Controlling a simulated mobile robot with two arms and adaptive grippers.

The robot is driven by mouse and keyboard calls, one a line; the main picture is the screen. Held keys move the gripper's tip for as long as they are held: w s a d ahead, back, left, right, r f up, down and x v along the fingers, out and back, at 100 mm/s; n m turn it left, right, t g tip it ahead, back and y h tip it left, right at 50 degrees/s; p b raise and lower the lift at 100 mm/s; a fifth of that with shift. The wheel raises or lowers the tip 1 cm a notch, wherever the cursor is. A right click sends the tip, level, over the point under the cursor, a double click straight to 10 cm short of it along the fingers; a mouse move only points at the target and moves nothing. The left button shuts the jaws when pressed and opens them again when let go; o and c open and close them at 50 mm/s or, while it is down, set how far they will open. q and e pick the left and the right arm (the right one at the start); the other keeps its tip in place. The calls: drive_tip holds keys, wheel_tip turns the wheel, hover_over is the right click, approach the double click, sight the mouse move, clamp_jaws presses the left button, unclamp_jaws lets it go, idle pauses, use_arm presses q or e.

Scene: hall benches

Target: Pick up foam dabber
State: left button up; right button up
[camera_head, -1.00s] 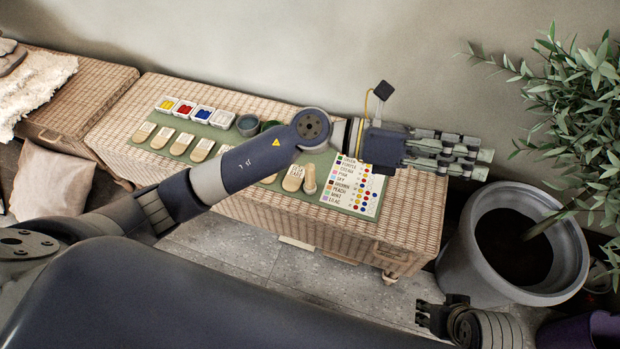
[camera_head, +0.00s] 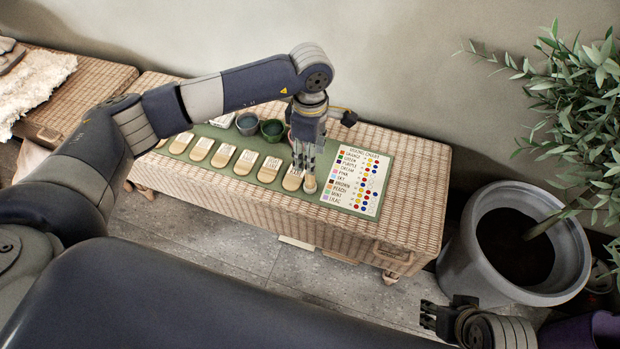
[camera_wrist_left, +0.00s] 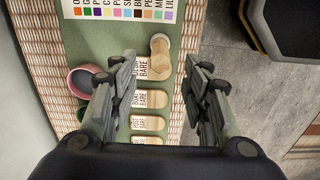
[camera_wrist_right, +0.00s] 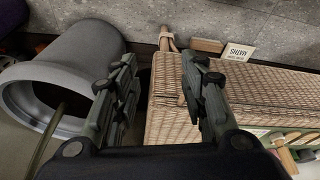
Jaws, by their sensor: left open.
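My left gripper (camera_head: 304,172) points down over the mat right at the dabber, partly covering the tags there. In its wrist view (camera_wrist_left: 158,72) the fingers are apart with nothing between them. My right gripper (camera_wrist_right: 160,65) is open and empty, away from the mat, near the planter and the bench end.
A row of pale wooden tags (camera_head: 246,161) lies left of the dabber. The colour chart (camera_head: 354,180) is right of it. Dark cups (camera_head: 271,130) stand behind. A grey planter (camera_head: 468,250) with a plant stands right of the wicker bench (camera_head: 410,215).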

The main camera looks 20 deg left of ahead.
sight(310, 178)
use_arm(q)
drive_tip(key=shift+f+b, duration=0.55)
drive_tip(key=shift+f, duration=2.6)
clamp_jaws()
